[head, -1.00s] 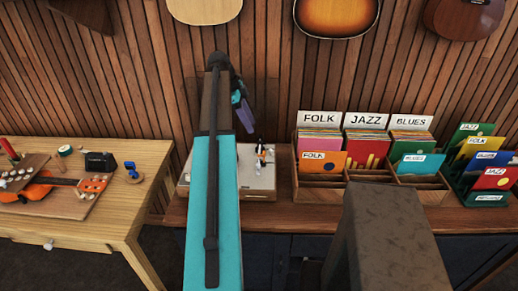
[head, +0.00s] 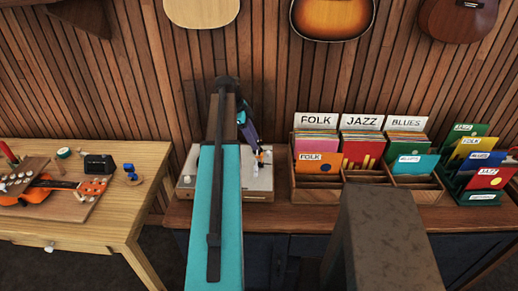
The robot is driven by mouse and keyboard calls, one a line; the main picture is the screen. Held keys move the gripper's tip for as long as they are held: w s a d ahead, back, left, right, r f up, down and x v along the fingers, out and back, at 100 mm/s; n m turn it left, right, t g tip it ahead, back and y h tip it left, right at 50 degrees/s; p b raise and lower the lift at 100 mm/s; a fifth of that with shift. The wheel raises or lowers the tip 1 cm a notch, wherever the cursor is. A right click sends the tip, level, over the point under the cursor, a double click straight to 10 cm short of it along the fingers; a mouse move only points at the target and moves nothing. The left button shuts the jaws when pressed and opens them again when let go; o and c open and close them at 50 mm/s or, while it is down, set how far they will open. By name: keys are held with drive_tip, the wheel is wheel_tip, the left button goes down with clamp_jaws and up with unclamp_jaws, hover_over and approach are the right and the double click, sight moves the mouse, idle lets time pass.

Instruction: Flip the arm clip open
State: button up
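The record player (head: 259,182) is a pale, low box on the wooden counter. My arm covers most of its middle. Small white and orange parts (head: 265,157) show at its back right, where the tonearm seems to be. The arm clip is too small to make out. My gripper (head: 257,148), dark with a purple-blue link above it, points down close over these parts. I cannot tell whether it touches them. Its fingers are too small to tell open from shut.
A wooden crate (head: 316,195) of records marked FOLK, JAZZ and BLUES stands close at the right, with a green record rack (head: 484,198) beyond it. A workbench (head: 110,226) with an orange ukulele (head: 42,190) is at the left. The slatted wall is close behind.

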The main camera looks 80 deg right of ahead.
sight(262, 154)
drive_tip(key=shift+p+x, duration=1)
drive_tip(key=shift+x, duration=2.2)
clamp_jaws()
